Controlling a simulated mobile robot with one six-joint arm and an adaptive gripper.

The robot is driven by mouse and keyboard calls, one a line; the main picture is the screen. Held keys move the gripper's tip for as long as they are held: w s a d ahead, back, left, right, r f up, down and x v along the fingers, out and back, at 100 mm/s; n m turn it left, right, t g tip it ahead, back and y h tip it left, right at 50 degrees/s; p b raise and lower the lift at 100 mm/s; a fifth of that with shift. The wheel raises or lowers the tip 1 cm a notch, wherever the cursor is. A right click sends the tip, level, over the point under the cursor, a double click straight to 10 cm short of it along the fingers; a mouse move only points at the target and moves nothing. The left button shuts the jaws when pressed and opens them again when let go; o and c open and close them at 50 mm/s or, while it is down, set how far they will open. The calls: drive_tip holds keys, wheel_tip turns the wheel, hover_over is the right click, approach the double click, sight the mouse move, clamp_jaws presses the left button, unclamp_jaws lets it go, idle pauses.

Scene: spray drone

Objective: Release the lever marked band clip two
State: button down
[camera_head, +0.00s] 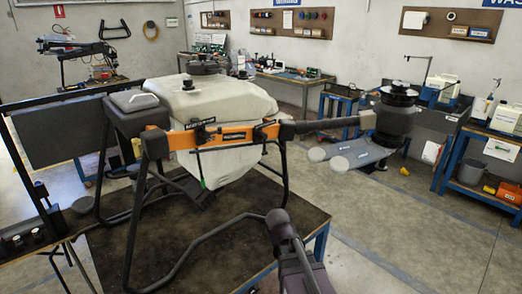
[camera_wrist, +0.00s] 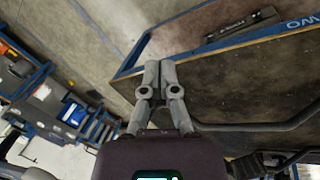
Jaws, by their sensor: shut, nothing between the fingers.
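A spray drone stands on a dark-topped table, with a white tank (camera_head: 210,100) in its frame. An orange bar (camera_head: 180,139) crosses the tank's front and carries dark clip-like fittings (camera_head: 236,135) and a small black label (camera_head: 202,121). The label's writing is too small to read, so I cannot tell which fitting is band clip two. My gripper (camera_wrist: 152,70) is shut and empty in the wrist view, over the table's edge. It touches no lever there. In the head view my arm rises from the bottom; its fingertips are not clear.
The table (camera_head: 185,250) has a blue edge, also in the wrist view (camera_wrist: 205,48). Dark landing-gear tubes (camera_head: 200,240) run low across the table. A drone arm with a rotor (camera_head: 398,95) reaches right. Open floor (camera_head: 400,240) lies to the right; benches line the walls.

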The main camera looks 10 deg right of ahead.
drive_tip(key=w+a+r+n+t+h+p, duration=0.2)
drive_tip(key=w+a+r+n+t+h, duration=0.2)
drive_tip(key=w+r, duration=0.7)
drive_tip(key=w+a+r+n+t+h+p, duration=0.1)
drive_tip(key=w+a+r+n+t+h, duration=0.3)
drive_tip(key=w+a+r+t, duration=0.3)
drive_tip(key=w+a+r+h, duration=0.1)
drive_tip(key=w+a+r, duration=0.3)
drive_tip(key=w, duration=0.2)
drive_tip(key=shift+a+t+h+p, duration=0.3)
drive_tip(key=shift+t+p, duration=0.1)
drive_tip(key=shift+d+f, duration=0.1)
drive_tip(key=x, duration=1.3)
drive_tip(key=shift+w+d, duration=0.25)
drive_tip(key=shift+w, duration=0.05)
drive_tip(key=shift+a+f+b, duration=0.15)
drive_tip(key=shift+a+b, duration=0.05)
drive_tip(key=shift+b, duration=0.15)
